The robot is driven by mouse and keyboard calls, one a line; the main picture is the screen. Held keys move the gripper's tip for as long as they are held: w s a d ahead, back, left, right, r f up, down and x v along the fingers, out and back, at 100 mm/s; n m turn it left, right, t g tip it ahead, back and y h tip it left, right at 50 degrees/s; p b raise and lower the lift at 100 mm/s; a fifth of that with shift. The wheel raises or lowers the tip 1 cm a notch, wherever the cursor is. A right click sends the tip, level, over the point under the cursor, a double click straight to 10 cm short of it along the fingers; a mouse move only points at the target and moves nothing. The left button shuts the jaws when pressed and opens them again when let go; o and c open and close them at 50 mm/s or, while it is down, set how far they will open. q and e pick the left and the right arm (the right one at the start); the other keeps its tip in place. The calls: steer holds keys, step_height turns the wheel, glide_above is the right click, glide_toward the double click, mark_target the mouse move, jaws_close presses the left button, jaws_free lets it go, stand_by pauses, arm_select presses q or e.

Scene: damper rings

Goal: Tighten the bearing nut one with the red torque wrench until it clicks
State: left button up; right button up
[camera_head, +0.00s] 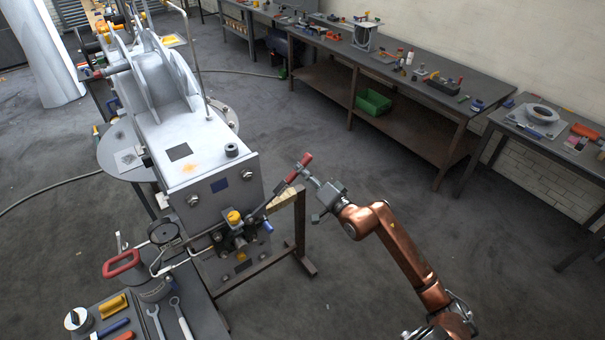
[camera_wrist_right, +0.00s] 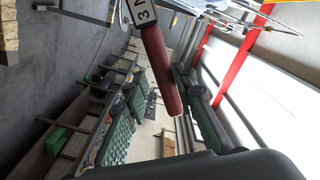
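The red torque wrench (camera_head: 305,161) slants down and left in the head view. Its dark shaft runs toward the fittings (camera_head: 238,240) on the front end of the grey machine. I cannot make out the bearing nut there or whether the wrench head is seated on it. My right gripper (camera_head: 306,176) is at the wrench's handle. Its fingers are too small in the picture to show whether they are shut on it. The right wrist view shows the red handle (camera_wrist_right: 163,72) close up, with a pale marked label at its upper end. My left gripper is not in view.
A dark cart (camera_head: 205,315) with spanners and other tools stands at lower left, with a pressure gauge (camera_head: 163,233) beside it. A brown metal stand (camera_head: 300,235) stands below the wrench. Workbenches (camera_head: 430,105) line the back wall. The floor between is open.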

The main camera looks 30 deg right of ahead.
steer(key=shift+d+f+b, duration=0.25)
steer(key=shift+f+b, duration=0.05)
steer(key=shift+f, duration=0.15)
steer(key=r, duration=0.1)
steer(key=a+r+p, duration=0.1)
steer(key=r+n, duration=0.1)
steer(key=shift+s+a+r, duration=0.1)
steer(key=shift+a, duration=0.25)
stand_by(1.1)
stand_by(0.5)
jaws_close()
